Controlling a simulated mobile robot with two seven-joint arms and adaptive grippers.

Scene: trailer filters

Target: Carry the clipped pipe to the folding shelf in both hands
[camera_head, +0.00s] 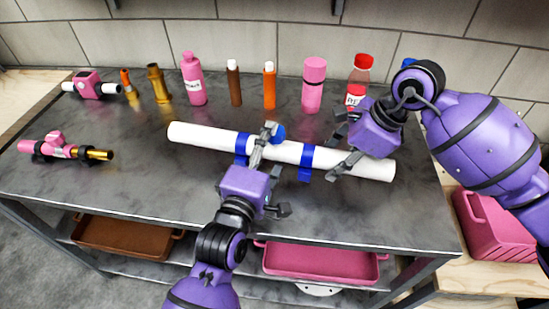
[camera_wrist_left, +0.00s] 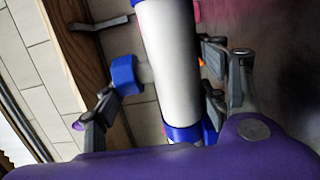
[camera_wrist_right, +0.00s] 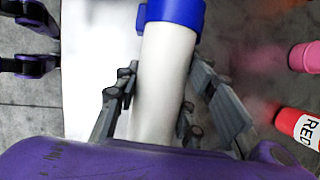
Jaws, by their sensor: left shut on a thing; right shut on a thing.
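The long white pipe (camera_head: 210,137) with blue clips (camera_head: 305,160) lies crosswise over the grey worktop, its right end nearer me. I cannot tell whether it touches the worktop. My left gripper (camera_head: 268,158) is shut on the pipe near its middle, beside a blue clip. The pipe runs between its fingers in the left wrist view (camera_wrist_left: 172,60). My right gripper (camera_head: 344,150) is shut on the pipe further right, past the right blue clip. The pipe also shows between its fingers in the right wrist view (camera_wrist_right: 165,75). I cannot make out a folding shelf.
Several bottles and canisters, including a pink bottle (camera_head: 193,85) and a red-capped bottle (camera_head: 359,80), stand along the worktop's back. Pink fittings (camera_head: 62,148) lie at left. Brown (camera_head: 125,240) and pink trays (camera_head: 320,265) sit below. A pink crate (camera_head: 490,225) stands at right.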

